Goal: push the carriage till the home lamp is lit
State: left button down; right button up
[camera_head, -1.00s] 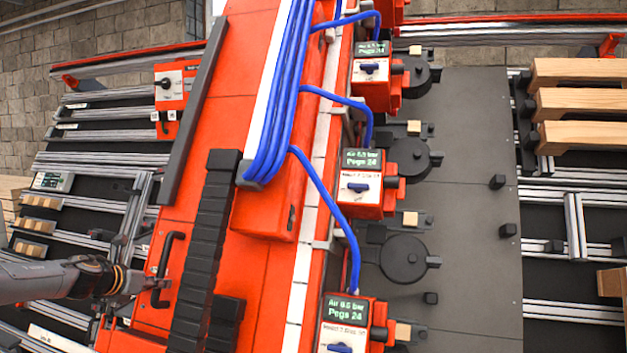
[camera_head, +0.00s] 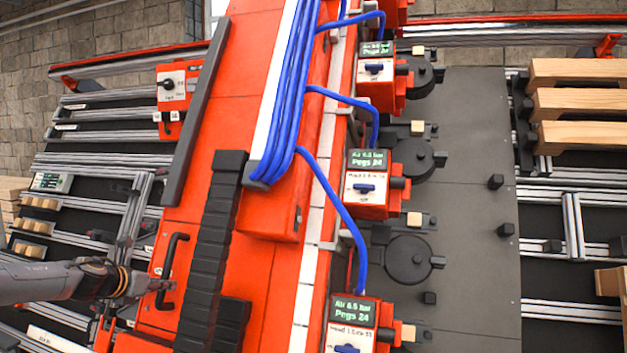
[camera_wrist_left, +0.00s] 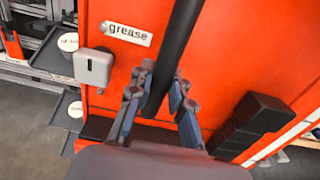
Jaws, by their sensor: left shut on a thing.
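The carriage (camera_head: 258,85) is a large orange gantry beam that crosses the head view from top to bottom. A black bar handle (camera_head: 174,262) stands on its left side. My left gripper (camera_head: 158,286) is at the lower part of this handle. In the left wrist view the fingers of my left gripper (camera_wrist_left: 160,112) are on either side of the black handle (camera_wrist_left: 180,45), shut on it. A "grease" label (camera_wrist_left: 127,33) is on the orange panel there. I cannot make out a home lamp in either view. My right gripper is not in view.
Orange-and-white tool heads with green displays (camera_head: 366,160) line the carriage's right side above a dark plate (camera_head: 465,200). Blue hoses (camera_head: 290,90) run along it. Wooden boards (camera_head: 580,104) lie at the right. A knob box (camera_head: 178,85) stands at the upper left.

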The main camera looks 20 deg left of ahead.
pick_arm(q)
jog(key=shift+a+r+b, duration=0.2)
jog(key=shift+a+b, duration=0.15)
jog(key=shift+a, duration=0.1)
dwell(0.7)
jog(key=shift+a+f, duration=0.15)
jog(key=shift+a, duration=0.25)
jog(key=shift+s+d+f, duration=0.1)
jog(key=shift+d+f, duration=0.25)
jog(key=shift+d, duration=0.25)
dwell(0.6)
jog(key=shift+d+r, duration=0.1)
jog(key=shift+d, duration=0.25)
dwell(0.3)
jog(key=c, duration=0.8)
grip_release()
jog(key=shift+a+r, duration=0.1)
jog(key=shift+o, duration=0.2)
jog(key=shift+a+r, duration=0.1)
